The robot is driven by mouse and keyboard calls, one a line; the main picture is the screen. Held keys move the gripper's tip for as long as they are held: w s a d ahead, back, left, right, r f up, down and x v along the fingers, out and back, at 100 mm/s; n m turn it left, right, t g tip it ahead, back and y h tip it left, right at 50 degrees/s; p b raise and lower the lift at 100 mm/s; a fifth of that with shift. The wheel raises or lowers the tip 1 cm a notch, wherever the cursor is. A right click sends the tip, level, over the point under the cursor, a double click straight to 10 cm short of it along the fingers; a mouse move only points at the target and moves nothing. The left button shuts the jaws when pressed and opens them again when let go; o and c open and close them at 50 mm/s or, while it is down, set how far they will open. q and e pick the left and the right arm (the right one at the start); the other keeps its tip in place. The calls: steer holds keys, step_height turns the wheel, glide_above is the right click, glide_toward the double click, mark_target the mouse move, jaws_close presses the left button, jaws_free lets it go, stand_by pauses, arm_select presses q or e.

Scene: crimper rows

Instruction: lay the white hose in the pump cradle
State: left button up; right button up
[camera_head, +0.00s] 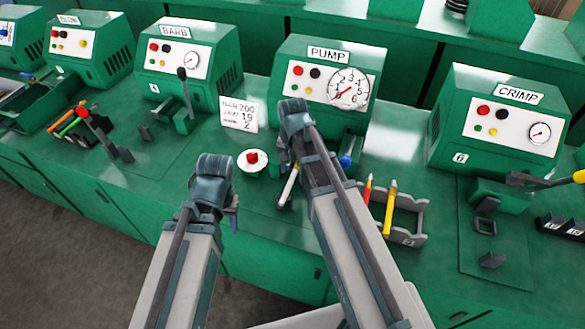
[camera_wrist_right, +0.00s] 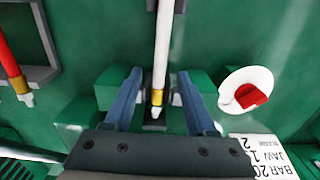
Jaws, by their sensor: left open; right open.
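The white hose (camera_wrist_right: 161,45) runs down the middle of the right wrist view to a brass ferrule. My left gripper (camera_head: 214,190) is open and empty, left of the cradle.
The PUMP machine (camera_head: 310,80) stands behind. A red button on a white disc (camera_head: 253,160) is left of the cradle. A grey tray (camera_head: 408,238) with red and yellow hoses is at right. The CRIMP machine (camera_head: 470,150) is further right. A card (camera_head: 238,114) stands behind the button.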

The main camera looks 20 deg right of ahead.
arm_select(q)
step_height(320, 180, up, 12)
steer(key=p, duration=1)
steer(key=shift+f+p, duration=0.25)
steer(key=shift+p, duration=0.05)
arm_select(e)
step_height(320, 180, up, 12)
steer(key=shift+f, duration=0.25)
arm_select(q)
step_height(320, 180, down, 2)
steer(key=shift+f+b, duration=0.25)
steer(key=shift+b, duration=1)
arm_select(e)
steer(key=s+a+f+n+h, duration=0.1)
steer(key=s+a+f+n, duration=0.1)
steer(key=s+a+n, duration=0.8)
steer(key=s, duration=0.4)
steer(key=shift+s+a+f+n, duration=0.15)
steer(key=shift+a+n, duration=0.1)
steer(key=shift+n, duration=0.05)
